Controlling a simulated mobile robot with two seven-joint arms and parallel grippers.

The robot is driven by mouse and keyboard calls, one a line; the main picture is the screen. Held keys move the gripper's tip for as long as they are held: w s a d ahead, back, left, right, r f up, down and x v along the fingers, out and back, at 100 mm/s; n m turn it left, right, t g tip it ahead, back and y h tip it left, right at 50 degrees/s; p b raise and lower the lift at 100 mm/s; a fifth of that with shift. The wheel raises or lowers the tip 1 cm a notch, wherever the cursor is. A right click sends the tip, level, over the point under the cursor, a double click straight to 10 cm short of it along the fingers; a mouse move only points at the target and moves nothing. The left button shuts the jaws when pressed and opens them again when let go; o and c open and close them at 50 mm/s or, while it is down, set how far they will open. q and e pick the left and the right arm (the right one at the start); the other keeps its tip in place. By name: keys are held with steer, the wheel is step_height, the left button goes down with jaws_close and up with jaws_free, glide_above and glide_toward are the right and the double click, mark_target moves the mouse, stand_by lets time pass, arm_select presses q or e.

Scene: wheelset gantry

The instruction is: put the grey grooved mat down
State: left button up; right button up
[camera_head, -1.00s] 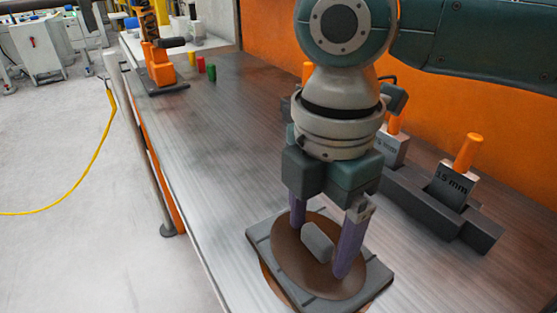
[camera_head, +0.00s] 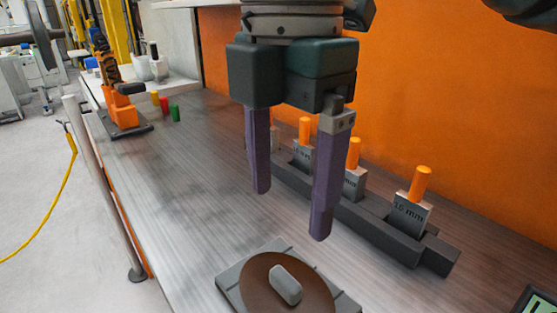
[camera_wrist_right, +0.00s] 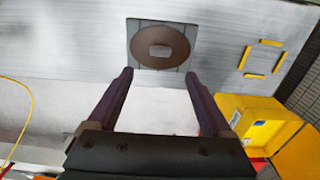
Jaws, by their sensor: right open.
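The grey grooved mat (camera_head: 275,247) lies flat on the workbench at the bottom of the head view, partly cut off by the frame edge. It also shows whole in the right wrist view (camera_wrist_right: 134,28). A brown round disc (camera_head: 256,280) with a grey block-shaped handle (camera_head: 285,284) sits on it and covers its middle. My right gripper (camera_head: 290,214) is open and empty, its two purple fingers pointing down above the mat and apart from it. In the right wrist view its fingertips (camera_wrist_right: 159,73) stand either side of the mat's near edge. My left gripper is not in view.
A dark rack (camera_head: 372,226) with orange-handled gauge blocks stands along the orange wall. An orange tool (camera_head: 122,112) and small coloured cylinders (camera_head: 164,104) stand at the far left. The bench (camera_head: 190,190) between them is clear. Yellow bars (camera_wrist_right: 262,76) and a yellow box (camera_wrist_right: 262,125) show in the wrist view.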

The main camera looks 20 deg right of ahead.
steer(key=s+a+f+m+y, duration=0.1)
steer(key=s+a+f+m, duration=0.1)
steer(key=s+a+f+m+t+y, duration=0.1)
steer(key=s+a+f+m, duration=0.1)
steer(key=f, duration=0.1)
steer(key=s+a+f+m+y, duration=0.2)
steer(key=s+f+m, duration=0.1)
steer(key=shift+a+t, duration=0.2)
steer(key=shift+t, duration=0.1)
steer(key=s+d+f+m, duration=0.1)
steer(key=d+m, duration=0.1)
steer(key=s+d+f+m+t, duration=0.1)
steer(key=s+d+m, duration=0.1)
steer(key=m, duration=0.1)
steer(key=s+d+f+m+h, duration=0.1)
steer(key=d+m, duration=0.1)
steer(key=m, duration=0.1)
steer(key=shift+s+d+f+t, duration=0.1)
steer(key=shift+s+d+t, duration=0.1)
steer(key=shift+t, duration=0.2)
steer(key=s+d+m+h, duration=0.1)
steer(key=d, duration=0.1)
steer(key=s+d+m+h, duration=0.1)
steer(key=s+d+m, duration=0.1)
steer(key=d, duration=0.1)
steer(key=s+d+f+m, duration=0.1)
steer(key=s+d+m, duration=0.1)
steer(key=d, duration=0.1)
steer(key=shift+d+f+h, duration=0.1)
steer(key=shift+h, duration=0.3)
